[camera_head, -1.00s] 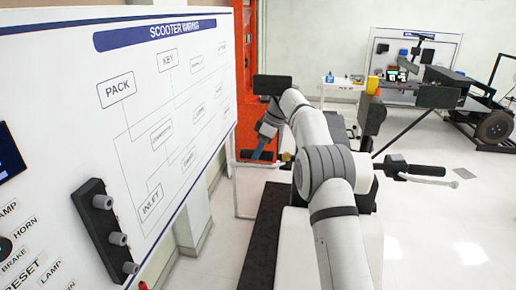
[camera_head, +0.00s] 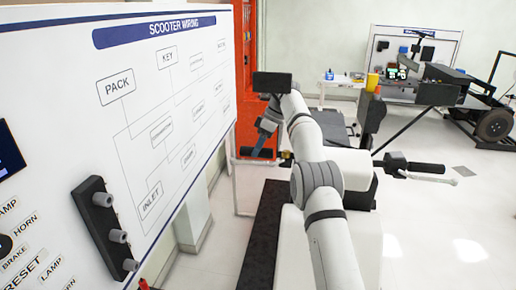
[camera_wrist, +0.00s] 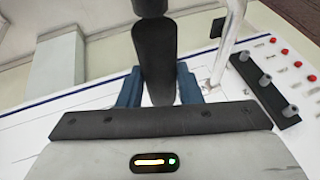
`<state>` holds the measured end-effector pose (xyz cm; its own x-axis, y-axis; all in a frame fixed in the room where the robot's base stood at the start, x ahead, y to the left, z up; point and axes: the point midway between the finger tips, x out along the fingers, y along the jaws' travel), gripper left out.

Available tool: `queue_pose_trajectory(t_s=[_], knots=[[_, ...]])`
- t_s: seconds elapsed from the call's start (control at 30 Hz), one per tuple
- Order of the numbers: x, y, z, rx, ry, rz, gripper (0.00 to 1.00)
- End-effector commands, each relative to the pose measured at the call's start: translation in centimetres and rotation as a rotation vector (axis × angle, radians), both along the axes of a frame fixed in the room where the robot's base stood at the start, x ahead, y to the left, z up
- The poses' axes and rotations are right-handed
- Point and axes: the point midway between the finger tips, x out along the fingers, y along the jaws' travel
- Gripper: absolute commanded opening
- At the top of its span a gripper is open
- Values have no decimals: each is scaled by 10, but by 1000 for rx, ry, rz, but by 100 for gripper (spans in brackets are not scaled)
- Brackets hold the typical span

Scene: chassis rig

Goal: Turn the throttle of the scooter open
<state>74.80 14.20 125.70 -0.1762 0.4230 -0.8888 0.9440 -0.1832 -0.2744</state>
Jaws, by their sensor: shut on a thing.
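The scooter's black throttle grip (camera_wrist: 155,60) stands out between the two blue fingers of my gripper (camera_wrist: 158,88) in the wrist view. The fingers are shut on it, one on each side. In the head view my gripper (camera_head: 265,142) reaches down to the black grip (camera_head: 258,153) at the left end of the handlebar. My arm hides the middle of the bar and much of the white scooter body (camera_head: 355,255). How far the grip is turned cannot be read.
A white wiring board (camera_head: 150,110) stands close on the left, with a black strip of grey knobs (camera_head: 103,225). The other handlebar grip (camera_head: 427,168) and its lever stick out to the right. A workbench (camera_head: 345,84) stands behind.

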Motion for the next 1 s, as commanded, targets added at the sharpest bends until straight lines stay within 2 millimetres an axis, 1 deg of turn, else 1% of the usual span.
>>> queue_pose_trajectory(t_s=[0.03, 0.17, 0.2, 0.43, 0.47, 0.77, 0.87, 1.0], knots=[[1, 0, 4, 3, -9, -3, 9], [1, 0, 4, 3, -9, -2, 9], [1, 0, 4, 3, -9, -2, 33], [0, 0, 2, 2, -5, -2, 52], [0, 0, 2, 2, -5, -1, 53], [0, 1, 3, 3, -12, -15, 53], [-1, 2, 11, 8, -35, -58, 53], [-8, 0, 33, 16, -71, -157, 53]])
